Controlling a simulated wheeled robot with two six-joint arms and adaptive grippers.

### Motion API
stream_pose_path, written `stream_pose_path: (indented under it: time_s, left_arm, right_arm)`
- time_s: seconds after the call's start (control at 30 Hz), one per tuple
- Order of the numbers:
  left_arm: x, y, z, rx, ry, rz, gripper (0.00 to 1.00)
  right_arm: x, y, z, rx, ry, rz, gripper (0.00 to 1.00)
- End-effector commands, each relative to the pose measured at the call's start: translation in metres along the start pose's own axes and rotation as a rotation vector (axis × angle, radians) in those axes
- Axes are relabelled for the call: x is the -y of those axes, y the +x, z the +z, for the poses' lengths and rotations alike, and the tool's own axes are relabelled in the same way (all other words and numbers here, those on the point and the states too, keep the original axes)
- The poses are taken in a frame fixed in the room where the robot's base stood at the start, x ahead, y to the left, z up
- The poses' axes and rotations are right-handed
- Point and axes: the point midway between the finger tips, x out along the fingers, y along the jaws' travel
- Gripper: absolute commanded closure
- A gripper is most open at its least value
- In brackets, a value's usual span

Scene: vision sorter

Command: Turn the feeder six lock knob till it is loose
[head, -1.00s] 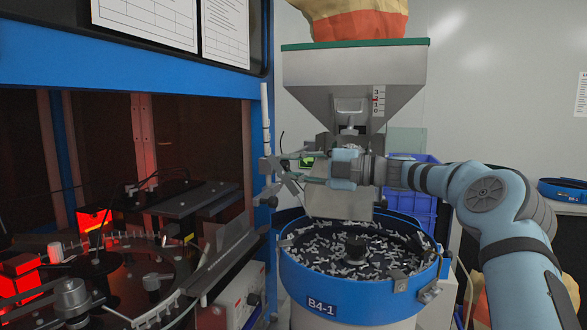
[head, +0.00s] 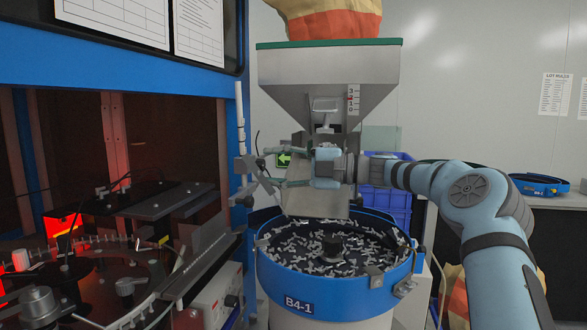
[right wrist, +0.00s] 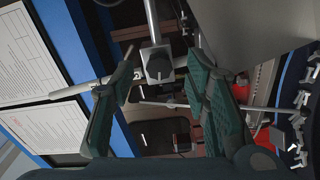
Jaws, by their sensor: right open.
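In the head view, my right gripper (head: 276,167) reaches left in front of the hopper, fingers open and empty, toward the clamps (head: 247,166) on the upright pole. The knob is too small to make out there. No number six is legible near it. My left gripper is out of view.
A blue-rimmed bowl (head: 388,278) marked B4-1, full of small grey parts, stands below the gripper. The steel hopper (head: 290,75) is just behind and above. The blue machine frame (head: 150,93) and turntable machinery are on the left.

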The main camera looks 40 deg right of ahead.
Motion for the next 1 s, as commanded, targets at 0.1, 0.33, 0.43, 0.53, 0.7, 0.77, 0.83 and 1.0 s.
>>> stream_pose_path:
  time_s: [0.1,0.33,0.43,0.53,0.7,0.77,0.83,1.0]
  left_arm:
    - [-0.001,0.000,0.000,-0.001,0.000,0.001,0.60]
    - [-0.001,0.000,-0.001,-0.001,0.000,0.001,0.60]
    - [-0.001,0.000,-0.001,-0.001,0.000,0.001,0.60]
    - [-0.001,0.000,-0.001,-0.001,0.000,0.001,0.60]
    - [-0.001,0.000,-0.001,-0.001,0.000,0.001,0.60]
    - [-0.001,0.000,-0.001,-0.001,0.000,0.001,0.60]
    - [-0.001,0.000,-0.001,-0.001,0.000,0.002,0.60]
    - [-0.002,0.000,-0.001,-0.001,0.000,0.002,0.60]
  right_arm:
    - [-0.002,-0.033,0.000,-0.001,0.000,0.010,0.57]
    - [-0.001,-0.088,-0.001,-0.003,-0.002,0.007,0.57]
    - [0.000,-0.099,-0.001,-0.003,0.000,0.003,0.57]
    - [0.001,-0.101,-0.001,-0.003,0.001,-0.001,0.57]
    - [0.001,-0.101,0.000,-0.002,0.000,-0.001,0.57]
    - [0.001,-0.101,0.000,-0.002,0.000,-0.001,0.57]
    - [0.001,-0.101,0.000,-0.002,0.000,-0.001,0.57]
    - [0.001,-0.101,0.000,-0.002,0.000,-0.001,0.57]
